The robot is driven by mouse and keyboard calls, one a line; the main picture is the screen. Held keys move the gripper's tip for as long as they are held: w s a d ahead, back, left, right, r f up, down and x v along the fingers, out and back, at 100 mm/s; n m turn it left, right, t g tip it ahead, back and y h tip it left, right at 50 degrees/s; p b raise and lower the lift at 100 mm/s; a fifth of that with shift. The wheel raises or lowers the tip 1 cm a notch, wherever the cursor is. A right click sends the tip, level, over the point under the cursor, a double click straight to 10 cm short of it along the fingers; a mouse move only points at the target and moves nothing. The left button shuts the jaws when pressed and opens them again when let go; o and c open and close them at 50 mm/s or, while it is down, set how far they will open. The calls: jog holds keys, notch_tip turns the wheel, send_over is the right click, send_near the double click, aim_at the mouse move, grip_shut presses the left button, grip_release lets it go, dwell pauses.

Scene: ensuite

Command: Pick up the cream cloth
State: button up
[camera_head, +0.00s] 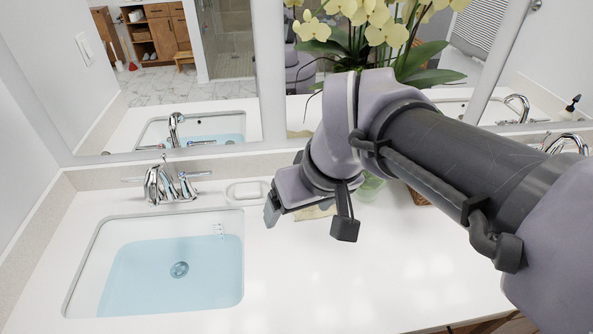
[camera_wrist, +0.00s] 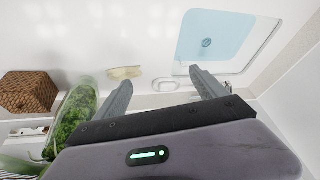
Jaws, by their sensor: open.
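The cream cloth (camera_wrist: 125,72) lies flat on the white counter in the wrist view, just beyond the tip of the left finger. In the head view only part of the cloth (camera_head: 318,212) shows, behind and below my gripper (camera_head: 308,221), which hides the rest. My gripper is open and empty above the counter. In the wrist view its two fingers (camera_wrist: 160,77) are spread wide, with the cloth off to the left of the gap between them. I cannot tell the exact height above the cloth.
A sink basin (camera_head: 165,275) with bluish water is left of my gripper, with a chrome faucet (camera_head: 165,185) behind it. A white soap dish (camera_head: 246,190) stands near the backsplash. A glass vase with greenery (camera_wrist: 75,115) and a wicker basket (camera_wrist: 28,92) are close to the cloth. The front counter is clear.

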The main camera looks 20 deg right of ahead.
jog(key=w+d+n+g+p, duration=0.2)
jog(key=w+d+n+p, duration=0.15)
jog(key=w+n, duration=0.45)
jog(key=n+g+h+p, duration=0.1)
jog(key=n+p, duration=0.1)
jog(key=n, duration=0.1)
send_over(313, 212)
jog(key=s+a, duration=0.2)
notch_tip(313, 212, down, 4)
jog(key=w+d+f+n+b, duration=0.1)
jog(key=f, duration=0.5)
jog(key=w+d+f+n+g+b, duration=0.1)
jog(key=w+f+n, duration=0.1)
jog(key=f, duration=0.4)
jog(key=w+d+f+n, duration=0.2)
jog(key=f, duration=0.4)
jog(key=shift+f+b, duration=0.35)
jog(key=shift+b, duration=0.05)
notch_tip(313, 212, down, 6)
jog(key=shift+d+r+b, duration=0.1)
jog(key=shift+b, duration=1)
jog(key=shift+s+r, duration=0.1)
jog(key=c, duration=1.4)
